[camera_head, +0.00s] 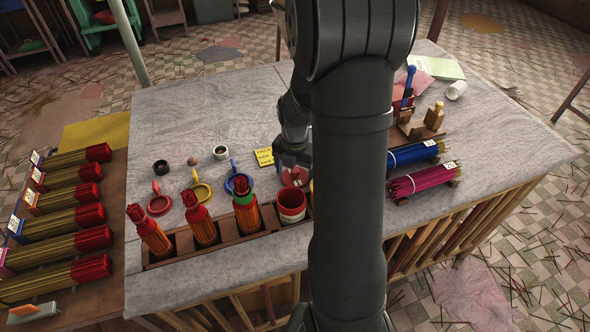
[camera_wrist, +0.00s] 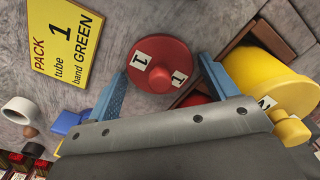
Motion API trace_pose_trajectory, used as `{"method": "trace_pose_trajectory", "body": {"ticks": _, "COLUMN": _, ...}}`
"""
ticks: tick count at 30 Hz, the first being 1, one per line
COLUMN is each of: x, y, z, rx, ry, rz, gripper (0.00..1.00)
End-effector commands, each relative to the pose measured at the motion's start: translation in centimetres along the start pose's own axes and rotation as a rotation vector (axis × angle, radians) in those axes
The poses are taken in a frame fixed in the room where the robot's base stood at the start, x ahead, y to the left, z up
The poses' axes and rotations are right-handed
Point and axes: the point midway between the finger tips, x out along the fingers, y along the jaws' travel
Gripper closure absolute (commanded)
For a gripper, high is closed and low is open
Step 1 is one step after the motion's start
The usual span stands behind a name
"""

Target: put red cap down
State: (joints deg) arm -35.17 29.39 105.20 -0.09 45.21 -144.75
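The red cap (camera_wrist: 160,67) is a round disc with a central knob and white labels marked 1. In the wrist view it lies between the two blue fingers of my gripper (camera_wrist: 162,65). A narrow gap shows at its right edge; the left finger is very close to its rim. The head view shows the red cap (camera_head: 295,177) below my gripper (camera_head: 293,165), behind the open red tube (camera_head: 291,205). Whether the cap's underside touches the table cannot be told. My arm hides part of this area.
A yellow note (camera_wrist: 65,40) reads "PACK 1 tube band GREEN". A yellow piece (camera_wrist: 265,80) is close to the right finger. Filled tubes stand in the wooden rack (camera_head: 225,246) to the left. Blue (camera_head: 412,154) and magenta (camera_head: 424,179) stick bundles lie right of my arm.

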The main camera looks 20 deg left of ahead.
Motion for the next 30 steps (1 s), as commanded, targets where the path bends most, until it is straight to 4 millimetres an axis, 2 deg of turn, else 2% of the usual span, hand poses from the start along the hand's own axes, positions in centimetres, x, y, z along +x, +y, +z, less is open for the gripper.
{"method": "trace_pose_trajectory", "body": {"ticks": 10, "x": -0.1, "y": 0.0, "z": 0.0, "rx": 0.000, "ry": 0.000, "rz": 0.000, "gripper": 0.11}}
{"method": "trace_pose_trajectory", "body": {"ticks": 14, "x": -1.1, "y": 0.1, "z": 0.1, "rx": 0.000, "ry": -0.003, "rz": 0.002, "gripper": 0.11}}
{"method": "trace_pose_trajectory", "body": {"ticks": 17, "x": -2.8, "y": 0.1, "z": 0.1, "rx": 0.000, "ry": -0.004, "rz": 0.003, "gripper": 0.11}}
{"method": "trace_pose_trajectory", "body": {"ticks": 24, "x": -8.1, "y": 0.1, "z": 0.1, "rx": 0.000, "ry": -0.004, "rz": 0.003, "gripper": 0.11}}
{"method": "trace_pose_trajectory", "body": {"ticks": 30, "x": -11.2, "y": 0.0, "z": 0.1, "rx": 0.000, "ry": -0.003, "rz": 0.002, "gripper": 0.11}}
